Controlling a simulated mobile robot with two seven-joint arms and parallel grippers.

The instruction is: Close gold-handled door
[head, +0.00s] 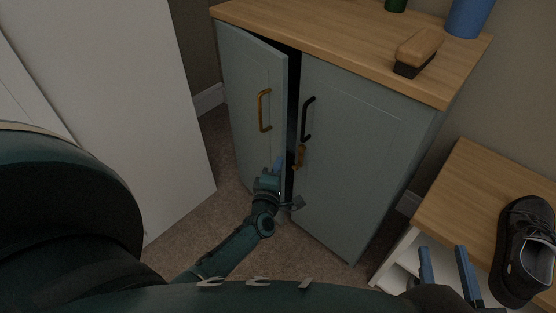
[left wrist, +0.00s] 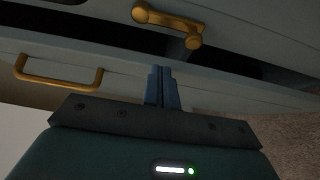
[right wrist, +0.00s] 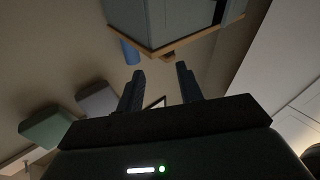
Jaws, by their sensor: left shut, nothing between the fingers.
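The left cabinet door (head: 240,95) is grey-blue and stands slightly ajar, with a dark gap along its right edge. Its gold handle (head: 264,111) is upright; the handle also shows in the left wrist view (left wrist: 58,80). My left gripper (head: 279,163) is shut and empty, low by the door's free edge, below and right of the handle. I cannot tell whether it touches the door. The right door (head: 350,145) has a black handle (head: 307,119) and looks closed. My right gripper (head: 447,262) is open and empty, away from the cabinet at lower right.
A gold latch-like piece (head: 299,156) sits near the gap, close to my left fingers. A brush (head: 420,47) and a blue object (head: 467,17) are on the cabinet top. A low wooden bench (head: 455,200) with a black shoe (head: 528,250) stands at right. Carpet is clear in front.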

